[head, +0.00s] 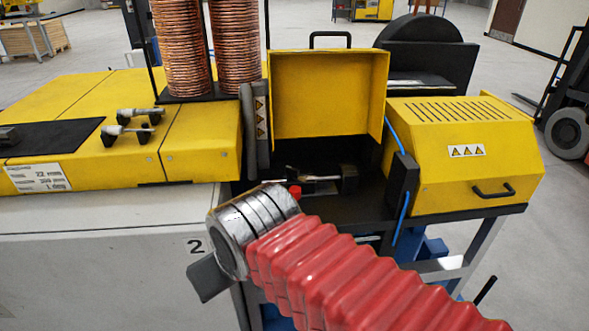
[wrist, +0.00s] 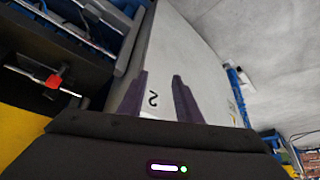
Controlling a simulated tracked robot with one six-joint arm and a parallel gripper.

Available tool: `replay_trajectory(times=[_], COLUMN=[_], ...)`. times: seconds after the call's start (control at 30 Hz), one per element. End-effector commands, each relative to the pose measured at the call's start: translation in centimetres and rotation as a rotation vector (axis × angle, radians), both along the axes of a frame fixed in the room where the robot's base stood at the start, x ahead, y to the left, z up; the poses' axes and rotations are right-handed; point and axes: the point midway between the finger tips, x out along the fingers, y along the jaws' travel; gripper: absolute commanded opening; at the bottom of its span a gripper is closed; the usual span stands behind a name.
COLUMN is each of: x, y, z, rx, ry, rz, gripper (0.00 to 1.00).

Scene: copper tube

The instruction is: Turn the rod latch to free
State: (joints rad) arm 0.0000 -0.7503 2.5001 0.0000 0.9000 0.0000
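The rod latch (head: 318,179) looks like a short silver rod with a red piece at its left end. It lies in the dark bay below the raised yellow cover, just beyond my wrist in the head view. In the wrist view a rod with a red piece (wrist: 52,82) shows at the left edge, well to the side of my fingers. My gripper (wrist: 160,76) has its two dark fingers apart, with nothing between them. In the head view only a dark part of my gripper (head: 208,278) shows past my wrist; the fingertips are not clear there.
The yellow cover (head: 328,95) stands open over the bay. A vented yellow housing (head: 465,150) is on the right, with a blue cable (head: 403,205) beside it. Copper coils (head: 183,50) stand behind. The white cabinet front (head: 100,260), marked 2, is close to my gripper.

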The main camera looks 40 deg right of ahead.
Motion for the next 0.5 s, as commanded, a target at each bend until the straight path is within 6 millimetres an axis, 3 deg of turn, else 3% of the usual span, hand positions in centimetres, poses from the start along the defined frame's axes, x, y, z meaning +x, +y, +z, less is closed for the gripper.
replay_trajectory(times=[0.27, 0.5], x=[0.6, 2.9], y=[0.0, -1.5], z=[-0.1, -0.6], rx=[0.011, 0.071], ry=[0.034, 0.114], rz=[0.016, 0.081], gripper=[0.31, 0.31])
